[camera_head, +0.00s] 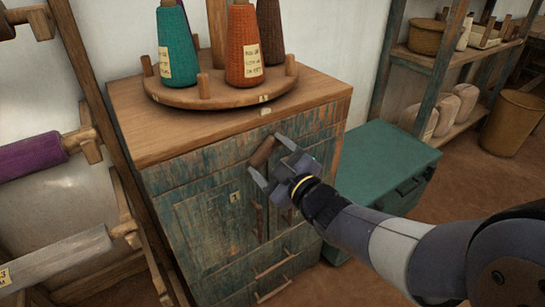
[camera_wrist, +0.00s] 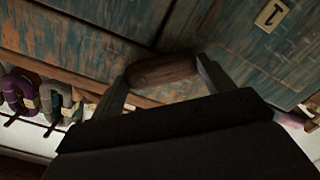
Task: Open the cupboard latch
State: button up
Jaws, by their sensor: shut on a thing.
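The cupboard (camera_head: 210,195) has worn blue-green doors under a brown wooden top. Its latch (camera_head: 262,152) is a short brown wooden bar near the top of the front, where the doors meet. The latch lies slanted in the head view. My gripper (camera_head: 265,155) is shut on the latch, with one finger on each side of it. In the wrist view the latch (camera_wrist: 162,69) spans the space between the fingertips. The doors look closed. A number tag (camera_head: 235,197) is on the left door. The latch's pivot is hidden.
A round wooden stand (camera_head: 215,95) with yarn cones (camera_head: 244,45) stands on the cupboard. A green chest (camera_head: 385,165) stands close to its right. A loom frame with a purple roll (camera_head: 32,155) is at the left. Shelves (camera_head: 445,75) and a basket (camera_head: 510,122) are at the back right.

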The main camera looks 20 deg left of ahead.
jog(key=m, duration=0.2)
jog(key=r+m+p, duration=0.1)
jog(key=m, duration=0.1)
jog(key=shift+s+a+m, duration=0.15)
jog(key=shift+s+m, duration=0.05)
jog(key=shift+m, duration=0.1)
jog(key=shift+r+m+p, duration=0.2)
jog(key=shift+m+p, duration=0.65)
jog(key=shift+m, duration=0.95)
jog(key=o, duration=1)
jog(key=p+v, duration=0.1)
jog(key=v, duration=0.9)
jog(key=shift+s+d+p, duration=0.25)
jog(key=shift+d+p, duration=0.05)
jog(key=shift+a, duration=0.1)
jog(key=b+x, duration=0.1)
jog(key=x, duration=0.9)
jog(key=shift+w+a+b, duration=0.25)
jog(key=shift+a+b, duration=0.05)
jog(key=shift+b, duration=0.05)
